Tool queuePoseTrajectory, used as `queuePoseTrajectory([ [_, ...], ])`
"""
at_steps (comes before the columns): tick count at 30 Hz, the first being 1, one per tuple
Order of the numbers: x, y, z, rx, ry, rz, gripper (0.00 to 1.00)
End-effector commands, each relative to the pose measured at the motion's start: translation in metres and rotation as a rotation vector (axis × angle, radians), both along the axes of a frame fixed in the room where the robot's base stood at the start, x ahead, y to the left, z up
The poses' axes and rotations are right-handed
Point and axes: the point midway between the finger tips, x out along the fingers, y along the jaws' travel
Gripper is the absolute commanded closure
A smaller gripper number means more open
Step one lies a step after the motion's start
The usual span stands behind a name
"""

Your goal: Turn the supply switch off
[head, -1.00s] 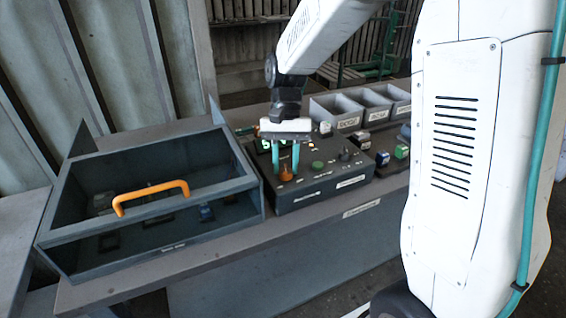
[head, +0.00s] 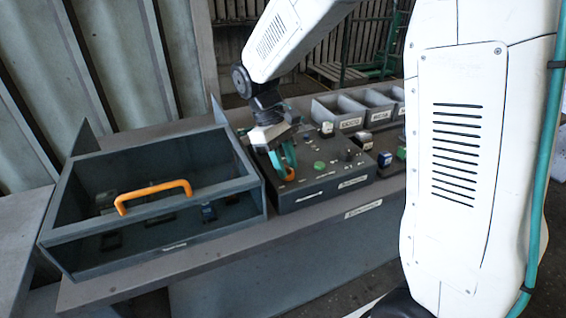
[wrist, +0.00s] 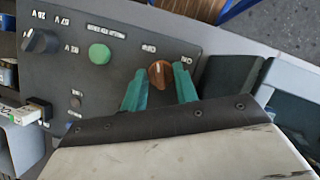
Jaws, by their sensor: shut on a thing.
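The supply switch is an orange rotary knob (wrist: 160,73) on the dark control box (wrist: 110,22). In the head view the knob (head: 289,176) sits near the box's front left corner, partly hidden by the fingers. Two small white labels stand above the knob in the wrist view, too blurred to read surely. My gripper (wrist: 159,88) has its teal fingers on either side of the knob and is shut on it. In the head view my gripper (head: 281,162) is tilted over the box.
A green button (wrist: 99,53) and a black selector knob (wrist: 40,41) share the box. A clear-fronted case with an orange handle (head: 152,194) stands to the left. Grey bins (head: 338,112) stand behind on the right. The bench's front edge (head: 240,238) is clear.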

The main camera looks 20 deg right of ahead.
Motion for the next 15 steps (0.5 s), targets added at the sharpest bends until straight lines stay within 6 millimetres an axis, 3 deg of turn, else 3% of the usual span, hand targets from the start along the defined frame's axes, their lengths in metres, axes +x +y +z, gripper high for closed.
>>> queuePoseTrajectory([
  [15,-0.0006,0.0015,0.0,0.0,-0.001,0.268,0.93],
])
